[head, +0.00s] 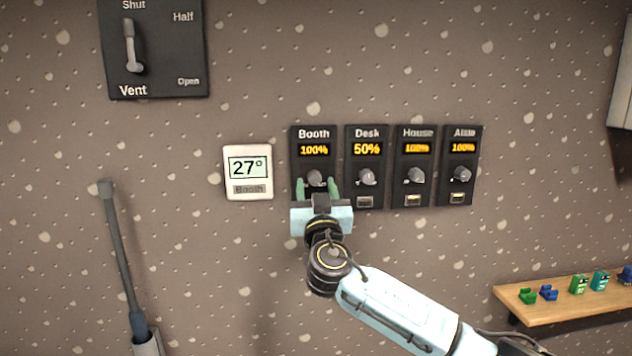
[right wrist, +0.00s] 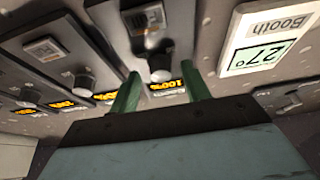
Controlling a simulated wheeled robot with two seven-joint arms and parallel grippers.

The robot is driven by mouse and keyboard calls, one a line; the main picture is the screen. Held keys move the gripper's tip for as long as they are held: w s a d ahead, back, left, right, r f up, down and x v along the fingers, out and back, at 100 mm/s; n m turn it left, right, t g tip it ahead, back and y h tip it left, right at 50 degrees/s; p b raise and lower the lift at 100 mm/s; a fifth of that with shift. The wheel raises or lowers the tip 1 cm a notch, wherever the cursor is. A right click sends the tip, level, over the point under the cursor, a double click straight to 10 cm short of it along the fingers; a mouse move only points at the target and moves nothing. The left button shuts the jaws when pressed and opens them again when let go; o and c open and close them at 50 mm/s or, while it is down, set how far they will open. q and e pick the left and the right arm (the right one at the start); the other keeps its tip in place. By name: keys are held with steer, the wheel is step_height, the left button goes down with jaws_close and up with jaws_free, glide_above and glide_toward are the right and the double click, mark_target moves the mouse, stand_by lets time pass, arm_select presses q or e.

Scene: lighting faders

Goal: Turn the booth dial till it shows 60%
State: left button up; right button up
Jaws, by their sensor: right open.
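The booth dial (head: 316,178) is a grey knob on the dark Booth panel (head: 298,162), whose orange display (head: 314,150) reads 100%. My right gripper (head: 317,187) is open, with its green fingers on either side of the booth dial. I cannot tell whether they touch it. In the right wrist view the dial (right wrist: 161,73) shows between and just beyond the two fingertips (right wrist: 160,80). The button under the dial is hidden by my gripper in the head view. My left gripper is not in view.
The Desk panel (head: 367,191) reads 50%; the House panel (head: 414,196) and Aisle panel (head: 460,191) read 100%. A white 27° thermostat (head: 248,189) is left of Booth. A Shut/Half/Vent lever (head: 129,48) is upper left. A wooden shelf (head: 560,296) with small items is lower right.

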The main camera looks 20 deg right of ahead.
steer(key=shift+w+d+r, duration=0.1)
steer(key=shift+w, duration=0.25)
